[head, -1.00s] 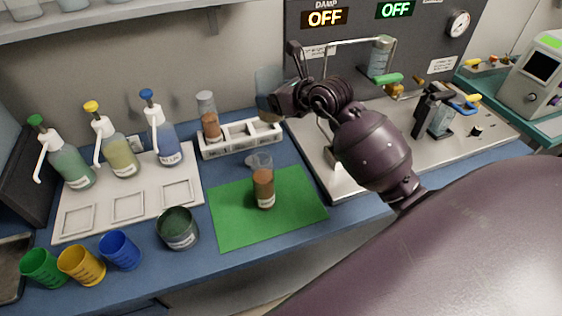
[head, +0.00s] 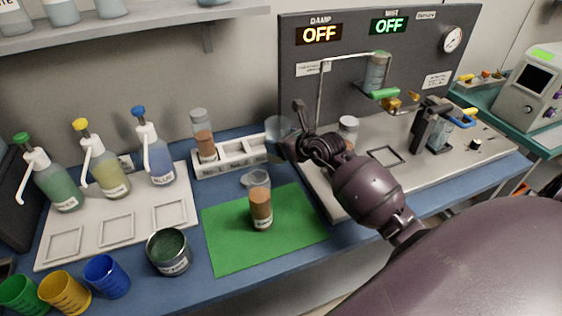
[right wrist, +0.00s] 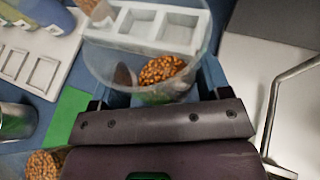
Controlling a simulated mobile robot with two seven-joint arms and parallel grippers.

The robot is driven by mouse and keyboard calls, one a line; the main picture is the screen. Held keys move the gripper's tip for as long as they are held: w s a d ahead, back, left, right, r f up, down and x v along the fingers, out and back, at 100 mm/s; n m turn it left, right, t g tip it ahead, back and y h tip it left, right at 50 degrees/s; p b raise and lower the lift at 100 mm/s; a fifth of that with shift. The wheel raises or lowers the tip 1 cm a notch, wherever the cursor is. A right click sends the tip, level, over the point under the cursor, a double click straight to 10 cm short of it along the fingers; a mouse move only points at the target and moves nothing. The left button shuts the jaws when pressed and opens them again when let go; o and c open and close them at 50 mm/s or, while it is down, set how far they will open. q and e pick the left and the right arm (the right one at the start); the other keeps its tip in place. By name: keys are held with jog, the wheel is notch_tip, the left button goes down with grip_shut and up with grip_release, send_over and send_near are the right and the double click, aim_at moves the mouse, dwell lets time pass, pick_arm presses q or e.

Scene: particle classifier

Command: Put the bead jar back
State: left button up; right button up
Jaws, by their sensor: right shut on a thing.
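My right gripper (head: 288,146) is shut on a clear jar (head: 277,132) near the right end of the white rack (head: 232,162). In the right wrist view the clear jar (right wrist: 118,72) is between the fingers, and orange-brown beads (right wrist: 162,70) show through its wall. The rack (right wrist: 150,28) lies just beyond it; I cannot tell whether they touch. A jar with brown contents (head: 204,145) stands in the rack's left slot; the slots to its right look empty. Another jar with brown contents (head: 261,210) stands on the green mat (head: 225,247). My left gripper is not in view.
Three pump bottles (head: 112,178) stand on a pale tray (head: 90,245) at left. Coloured cups (head: 107,276) and a dark-filled tin (head: 169,252) are at the front. The machine panel (head: 300,75) and its metal base are at right, with a jar (head: 348,126) on it.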

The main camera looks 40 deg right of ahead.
notch_tip(320, 180, down, 7)
jog(key=shift+r+b, duration=0.1)
jog(key=shift+b, duration=0.45)
jog(key=shift+f, duration=0.25)
jog(key=shift+r, duration=0.1)
jog(key=o, duration=1.1)
jog(key=p+v, duration=0.1)
jog(key=v, duration=1.1)
